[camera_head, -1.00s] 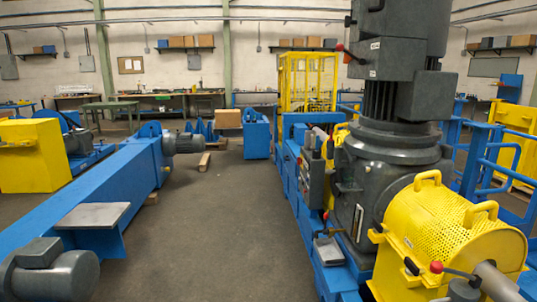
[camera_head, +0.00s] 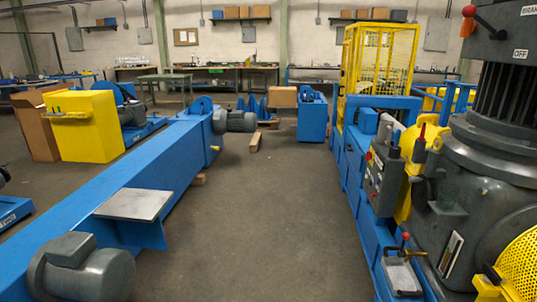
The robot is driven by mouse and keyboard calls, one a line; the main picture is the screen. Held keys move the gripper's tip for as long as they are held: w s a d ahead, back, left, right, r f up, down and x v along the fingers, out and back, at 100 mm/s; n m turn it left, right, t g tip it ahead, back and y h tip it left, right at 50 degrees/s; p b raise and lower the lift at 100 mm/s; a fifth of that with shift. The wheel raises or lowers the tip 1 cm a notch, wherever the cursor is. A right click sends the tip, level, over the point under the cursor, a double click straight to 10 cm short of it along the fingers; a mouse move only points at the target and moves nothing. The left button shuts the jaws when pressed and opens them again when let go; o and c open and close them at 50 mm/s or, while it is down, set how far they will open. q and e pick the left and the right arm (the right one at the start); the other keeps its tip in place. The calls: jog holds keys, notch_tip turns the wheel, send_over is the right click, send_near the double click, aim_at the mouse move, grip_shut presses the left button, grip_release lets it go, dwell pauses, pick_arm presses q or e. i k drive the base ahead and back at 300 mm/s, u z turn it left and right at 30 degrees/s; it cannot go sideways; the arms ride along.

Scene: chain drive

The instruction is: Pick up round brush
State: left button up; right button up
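I cannot make out a round brush in the head view. A small grey tray (camera_head: 402,277) with a red-tipped handle sits on the blue machine at the lower right; I cannot tell what lies on it. A flat grey plate (camera_head: 134,204) on the blue beam at the left looks bare. Neither of my grippers is in view.
A long blue beam (camera_head: 165,165) with a grey motor (camera_head: 82,268) runs along the left. A blue machine frame (camera_head: 350,170) with a large dark motor (camera_head: 500,130) stands at the right. The floor aisle (camera_head: 265,220) between them is clear. Workbenches (camera_head: 225,75) line the back wall.

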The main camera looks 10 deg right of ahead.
aim_at(398, 132)
jog(key=i, duration=2.05)
jog(key=z, duration=0.55)
jog(key=i, duration=1.65)
jog(key=z, duration=2.1)
jog(key=i, duration=0.9)
jog(key=z, duration=0.65)
